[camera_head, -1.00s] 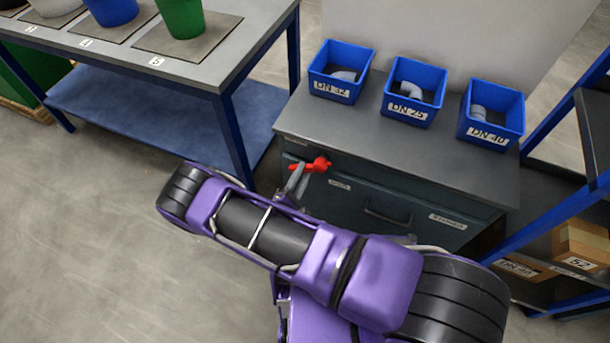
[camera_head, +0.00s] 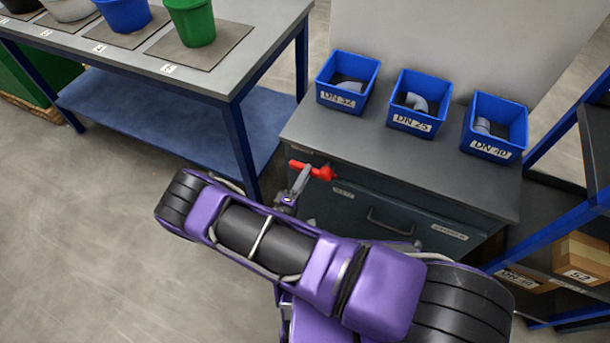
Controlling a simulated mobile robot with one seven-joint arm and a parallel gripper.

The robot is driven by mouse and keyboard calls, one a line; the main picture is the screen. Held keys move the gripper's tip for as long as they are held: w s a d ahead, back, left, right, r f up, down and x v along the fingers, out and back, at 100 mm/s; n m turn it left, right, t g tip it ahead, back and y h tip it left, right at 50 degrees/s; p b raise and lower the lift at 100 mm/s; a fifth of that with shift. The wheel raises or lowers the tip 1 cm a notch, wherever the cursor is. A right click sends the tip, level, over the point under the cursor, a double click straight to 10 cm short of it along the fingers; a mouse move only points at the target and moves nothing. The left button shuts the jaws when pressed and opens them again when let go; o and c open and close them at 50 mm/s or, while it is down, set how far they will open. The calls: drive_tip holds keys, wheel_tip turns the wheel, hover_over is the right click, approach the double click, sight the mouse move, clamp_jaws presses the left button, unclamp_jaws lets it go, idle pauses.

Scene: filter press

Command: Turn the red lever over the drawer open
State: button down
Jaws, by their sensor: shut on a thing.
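The red lever (camera_head: 322,173) sits at the upper left of the dark cabinet front, above the drawer (camera_head: 380,215). Its red bar runs roughly level, tilting down a little to the right. My gripper (camera_head: 301,178) is at the lever, its grey fingers shut on the red bar near its middle. The fingers cover part of the bar. The drawer front with its handle (camera_head: 390,222) is flush with the cabinet, and my purple arm hides its lower part.
Blue bins labelled DN 32 (camera_head: 347,80), DN 25 (camera_head: 417,103) and DN 40 (camera_head: 494,127) stand on the cabinet top. A workbench (camera_head: 240,62) with buckets is at the left. A blue-framed shelf (camera_head: 560,228) with boxes is at the right.

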idle(0.3)
drive_tip(key=c, duration=0.6)
unclamp_jaws()
drive_tip(key=shift+s, duration=0.15)
drive_tip(key=v, duration=1.7)
drive_tip(key=shift+a+r, duration=0.15)
